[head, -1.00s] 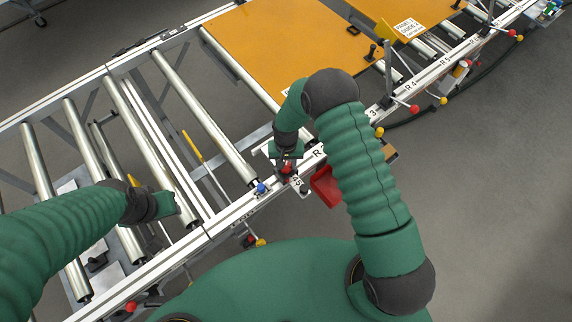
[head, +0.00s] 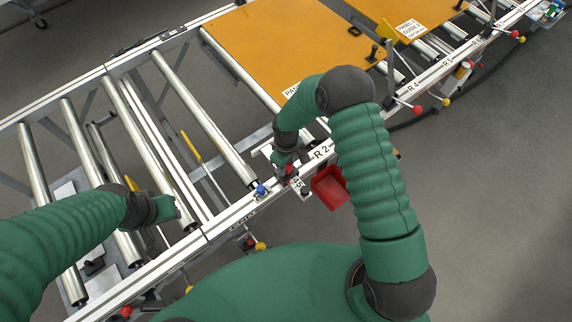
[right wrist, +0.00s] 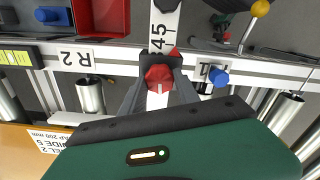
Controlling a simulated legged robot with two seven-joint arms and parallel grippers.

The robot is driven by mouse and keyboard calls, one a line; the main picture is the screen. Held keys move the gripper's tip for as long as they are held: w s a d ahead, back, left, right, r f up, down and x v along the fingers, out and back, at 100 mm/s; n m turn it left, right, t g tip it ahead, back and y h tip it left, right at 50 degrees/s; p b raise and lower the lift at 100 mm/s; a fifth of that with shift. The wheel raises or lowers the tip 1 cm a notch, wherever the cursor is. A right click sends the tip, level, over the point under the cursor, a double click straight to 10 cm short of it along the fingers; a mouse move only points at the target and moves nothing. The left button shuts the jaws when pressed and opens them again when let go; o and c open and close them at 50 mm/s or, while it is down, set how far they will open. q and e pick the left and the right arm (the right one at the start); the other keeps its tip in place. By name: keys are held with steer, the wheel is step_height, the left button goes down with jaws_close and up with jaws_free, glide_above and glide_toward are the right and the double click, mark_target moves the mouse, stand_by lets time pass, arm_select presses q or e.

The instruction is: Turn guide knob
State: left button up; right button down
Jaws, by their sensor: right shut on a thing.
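The red guide knob (right wrist: 158,76) sits on a white scale strip (right wrist: 164,22) with black numbers, at the rail of the conveyor. My right gripper (right wrist: 158,84) is shut on this knob, with a dark finger on each side of it in the right wrist view. In the head view the right gripper (head: 287,171) is at the near rail beside the R 2 label (head: 321,153), and the knob is mostly hidden by it. My left gripper (head: 168,208) hangs over the rollers at the left, apart from the knob; its fingers are too unclear to tell.
A blue knob (head: 261,190) is on the rail just left of the right gripper. A red bin (head: 329,188) hangs just right of it. An orange panel (head: 275,45) lies on the far rollers. Red and yellow ball levers line the rail.

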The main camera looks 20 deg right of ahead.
steer(key=n, duration=0.5)
steer(key=shift+w+r+n, duration=0.1)
steer(key=shift+w+n, duration=0.05)
steer(key=shift+n, duration=2.25)
steer(key=c, duration=1.1)
jaws_free()
steer(key=shift+c, duration=0.2)
steer(key=shift+o, duration=1.2)
